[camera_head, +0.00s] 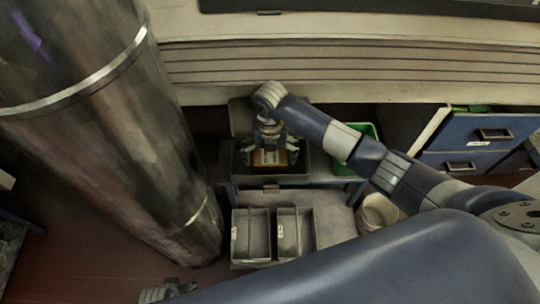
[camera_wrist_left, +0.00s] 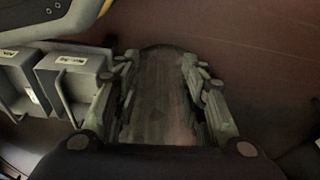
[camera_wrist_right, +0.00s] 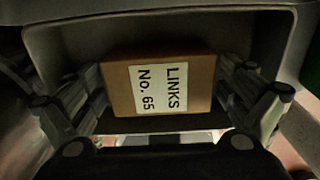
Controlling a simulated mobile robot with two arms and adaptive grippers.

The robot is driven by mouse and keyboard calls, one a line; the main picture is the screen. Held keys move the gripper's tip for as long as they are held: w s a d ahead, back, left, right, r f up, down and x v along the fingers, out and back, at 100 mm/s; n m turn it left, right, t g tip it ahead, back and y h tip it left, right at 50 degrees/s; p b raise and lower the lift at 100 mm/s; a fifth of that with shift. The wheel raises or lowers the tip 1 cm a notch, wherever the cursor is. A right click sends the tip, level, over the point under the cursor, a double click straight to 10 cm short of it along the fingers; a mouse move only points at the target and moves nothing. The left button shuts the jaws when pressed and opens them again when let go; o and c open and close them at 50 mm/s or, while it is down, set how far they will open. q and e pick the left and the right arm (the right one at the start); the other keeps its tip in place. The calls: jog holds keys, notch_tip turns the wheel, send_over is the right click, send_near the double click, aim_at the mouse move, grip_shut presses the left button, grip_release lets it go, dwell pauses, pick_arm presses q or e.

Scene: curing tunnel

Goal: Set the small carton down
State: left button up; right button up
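The small carton (camera_head: 270,158) is brown with a white label; in the right wrist view the carton (camera_wrist_right: 190,62) reads "LINKS No. 65". My right gripper (camera_head: 270,147) points down with its fingers at both sides of the carton, and in the right wrist view the gripper (camera_wrist_right: 162,75) appears shut on it. The carton is within the outline of a dark open box (camera_head: 240,172); whether it touches the floor of the box is hidden. My left gripper (camera_wrist_left: 158,75) is open, low at the bottom of the head view (camera_head: 168,291), with no object clearly held.
Two grey bins (camera_head: 251,212) stand in front of the dark box. A green bin (camera_head: 368,134) and a pale bucket (camera_head: 377,213) are to the right, near blue drawers (camera_head: 480,135). A large metal cylinder (camera_head: 115,130) fills the left. Red-brown floor (camera_head: 90,270) is clear below it.

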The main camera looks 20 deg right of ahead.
aim_at(270, 156)
jog(key=shift+r, duration=0.15)
pick_arm(q)
jog(key=s+f+p, duration=0.1)
jog(key=s+f, duration=0.2)
jog(key=f, duration=0.2)
jog(key=shift+s+a+p, duration=0.25)
jog(key=shift+s+p, duration=0.05)
jog(key=shift+p, duration=0.1)
pick_arm(e)
notch_tip(270, 156, up, 12)
pick_arm(q)
jog(key=shift+f, duration=0.1)
